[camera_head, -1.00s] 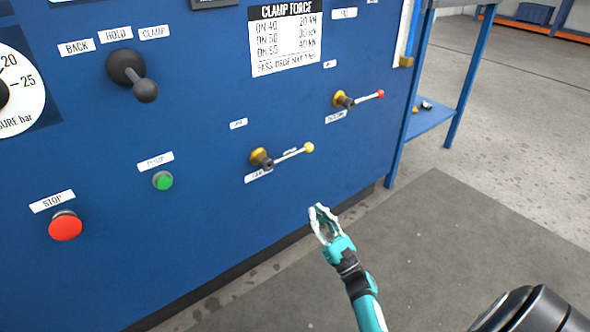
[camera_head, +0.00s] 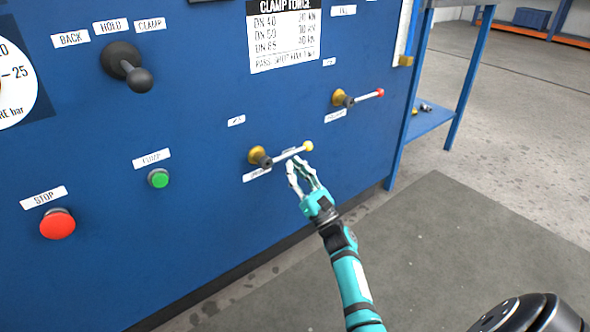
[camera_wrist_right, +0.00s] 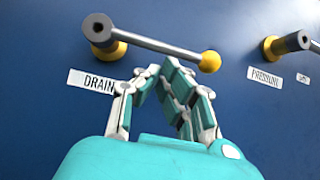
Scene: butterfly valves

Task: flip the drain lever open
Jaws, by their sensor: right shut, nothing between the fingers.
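The drain lever (camera_head: 290,154) is a metal rod with a yellow ball end on a brass valve on the blue panel. It points to the right and slightly up in the head view. In the right wrist view the drain lever (camera_wrist_right: 160,45) runs across above my fingers, over the DRAIN label (camera_wrist_right: 92,81). My right gripper (camera_head: 297,163) is shut and empty, just below the rod near its ball end. In the right wrist view its fingertips (camera_wrist_right: 157,68) meet under the rod; I cannot tell whether they touch it. My left gripper is not in view.
A second lever with a red ball (camera_head: 362,96) sits up and right, over a label partly reading PRESSURE. A green button (camera_head: 158,178), a red STOP button (camera_head: 57,223) and a black knob lever (camera_head: 128,66) are to the left. A blue bench (camera_head: 430,118) stands at right.

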